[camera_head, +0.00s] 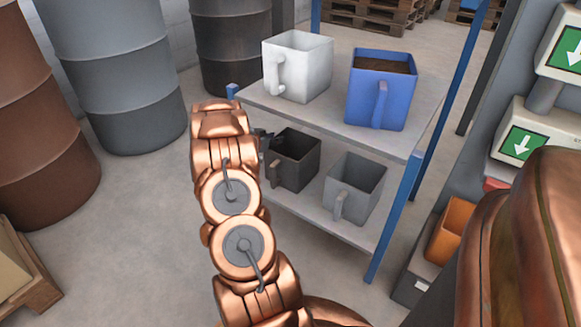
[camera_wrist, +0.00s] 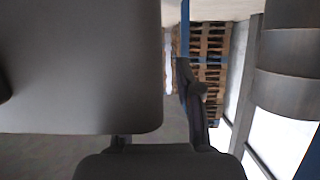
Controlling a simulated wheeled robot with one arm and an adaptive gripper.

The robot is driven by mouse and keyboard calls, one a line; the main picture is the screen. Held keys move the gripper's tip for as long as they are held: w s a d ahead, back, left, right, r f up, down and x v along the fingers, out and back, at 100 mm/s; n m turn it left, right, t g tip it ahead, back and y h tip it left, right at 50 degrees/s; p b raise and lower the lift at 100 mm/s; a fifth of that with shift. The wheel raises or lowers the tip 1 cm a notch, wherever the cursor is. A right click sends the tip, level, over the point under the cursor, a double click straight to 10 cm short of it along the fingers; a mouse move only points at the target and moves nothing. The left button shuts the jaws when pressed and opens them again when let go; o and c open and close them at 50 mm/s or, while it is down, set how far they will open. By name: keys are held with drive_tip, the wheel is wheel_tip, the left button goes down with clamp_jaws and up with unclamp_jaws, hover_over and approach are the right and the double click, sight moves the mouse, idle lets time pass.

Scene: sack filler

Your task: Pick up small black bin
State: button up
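The small black bin (camera_head: 295,160) stands upright on the lower shelf, left of a grey bin, with its open top facing up and its handle on the near left side. My gripper (camera_head: 265,138) is at the bin's left rim, mostly hidden behind my copper-coloured arm. I cannot tell whether it touches the bin. In the wrist view a dark finger linkage of my gripper (camera_wrist: 195,105) shows near the middle. A large smooth grey surface fills the left of that view, and I cannot tell what it is. Whether the fingers are open or shut is not clear.
The grey bin (camera_head: 354,187) stands close on the right. A white bin (camera_head: 298,66) and a filled blue bin (camera_head: 381,90) stand on the upper shelf (camera_head: 335,115), above the black bin. A blue post (camera_head: 395,218) bounds the shelf's right. Drums (camera_head: 110,75) stand left; the floor between is clear.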

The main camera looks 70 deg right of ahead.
drive_tip(key=shift+c, duration=0.2)
clamp_jaws()
idle(0.4)
